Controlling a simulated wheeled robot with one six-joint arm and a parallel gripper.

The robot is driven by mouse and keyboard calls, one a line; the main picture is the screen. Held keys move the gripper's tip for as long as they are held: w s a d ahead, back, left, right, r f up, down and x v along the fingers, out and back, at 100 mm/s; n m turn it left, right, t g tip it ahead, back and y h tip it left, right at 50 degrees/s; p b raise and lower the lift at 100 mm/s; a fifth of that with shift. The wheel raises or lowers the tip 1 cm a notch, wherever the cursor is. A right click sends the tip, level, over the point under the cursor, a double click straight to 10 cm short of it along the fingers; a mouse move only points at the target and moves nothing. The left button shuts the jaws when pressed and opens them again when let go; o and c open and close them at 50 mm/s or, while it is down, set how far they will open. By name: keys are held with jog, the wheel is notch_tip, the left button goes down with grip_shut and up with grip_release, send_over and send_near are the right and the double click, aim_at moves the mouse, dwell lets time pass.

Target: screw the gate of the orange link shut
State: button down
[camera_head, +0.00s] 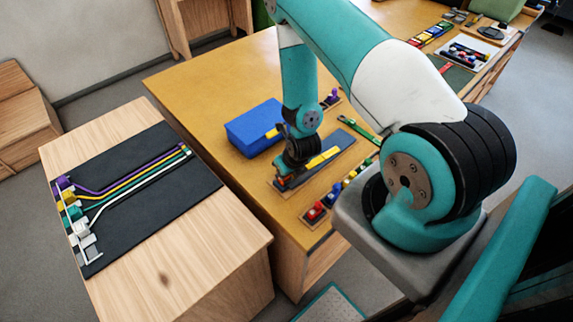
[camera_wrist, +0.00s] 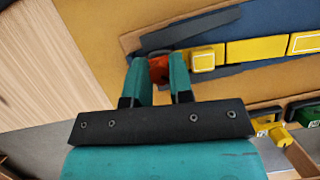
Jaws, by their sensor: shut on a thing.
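A small red-orange piece, which looks like the orange link (camera_wrist: 158,68), sits between my fingertips in the wrist view. My gripper (camera_wrist: 160,78) is shut on it, with one teal finger on each side. The fingers hide most of the link, and I cannot tell how its gate stands. The link lies at the left end of a dark blue board (camera_wrist: 208,32), beside a row of yellow blocks (camera_wrist: 208,59).
A blue box (camera_head: 254,127) stands left of my arm on the yellow table (camera_head: 205,80). A rack of small coloured pieces (camera_head: 316,211) lies at the near right. A separate wooden table (camera_head: 190,270) bears a black mat (camera_head: 150,205) with coloured cords.

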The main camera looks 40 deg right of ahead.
jog(key=shift+s+r+p, duration=0.1)
jog(key=shift+p, duration=1)
jog(key=shift+s, duration=0.1)
jog(key=c, duration=0.9)
grip_release()
